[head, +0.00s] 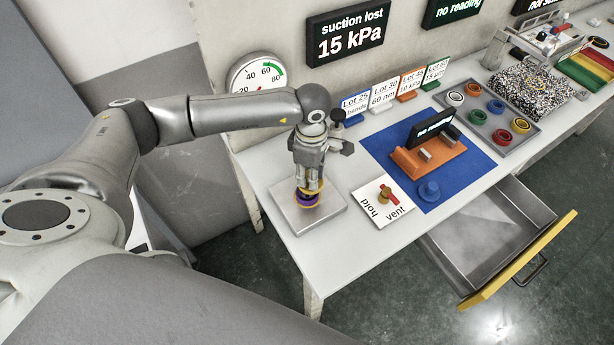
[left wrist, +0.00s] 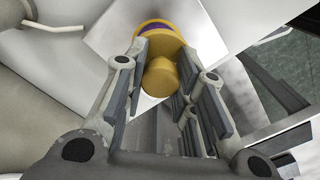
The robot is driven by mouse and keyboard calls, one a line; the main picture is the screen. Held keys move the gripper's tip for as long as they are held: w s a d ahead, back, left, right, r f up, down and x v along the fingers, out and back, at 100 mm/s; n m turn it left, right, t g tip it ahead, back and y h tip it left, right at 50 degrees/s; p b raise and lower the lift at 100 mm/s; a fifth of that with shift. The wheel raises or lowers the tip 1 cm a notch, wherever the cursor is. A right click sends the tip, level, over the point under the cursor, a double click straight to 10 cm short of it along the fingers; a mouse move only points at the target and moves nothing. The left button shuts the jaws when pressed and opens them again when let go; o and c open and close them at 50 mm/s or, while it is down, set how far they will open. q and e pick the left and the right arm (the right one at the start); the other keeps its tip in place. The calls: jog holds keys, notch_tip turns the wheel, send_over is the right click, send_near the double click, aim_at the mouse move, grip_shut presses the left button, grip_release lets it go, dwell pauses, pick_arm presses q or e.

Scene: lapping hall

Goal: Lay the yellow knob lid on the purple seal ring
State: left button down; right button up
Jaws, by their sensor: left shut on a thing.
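The yellow knob lid (left wrist: 160,78) shows in the left wrist view with its round knob between the fingers of my left gripper (left wrist: 158,88). In the head view my left gripper (head: 309,186) points down over the square metal plate (head: 332,217), shut on the lid. The purple seal ring (head: 306,200) is low under the gripper on that plate. In the left wrist view the purple ring (left wrist: 153,27) shows as a band just beyond the lid's disc, which hides much of it. I cannot tell whether lid and ring touch. My right gripper is not in view.
A hold/vent card with a red-handled valve (head: 386,197) lies right of the plate. Beyond are a blue mat (head: 458,178), an orange stand (head: 428,157), a blue knobbed piece (head: 429,190) and a grey tray (head: 490,138) of coloured rings. A drawer (head: 490,240) stands open in front.

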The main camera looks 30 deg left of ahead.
pick_arm(q)
jog(key=shift+a+f, duration=0.15)
jog(key=shift+a, duration=0.05)
jog(key=f+p, duration=0.2)
jog(key=shift+a+f, duration=0.4)
jog(key=shift+f, duration=0.55)
jog(key=shift+f, duration=0.1)
jog(key=c, duration=1.6)
grip_release()
jog(key=shift+f, duration=0.15)
jog(key=shift+c, duration=0.2)
jog(key=o, duration=0.5)
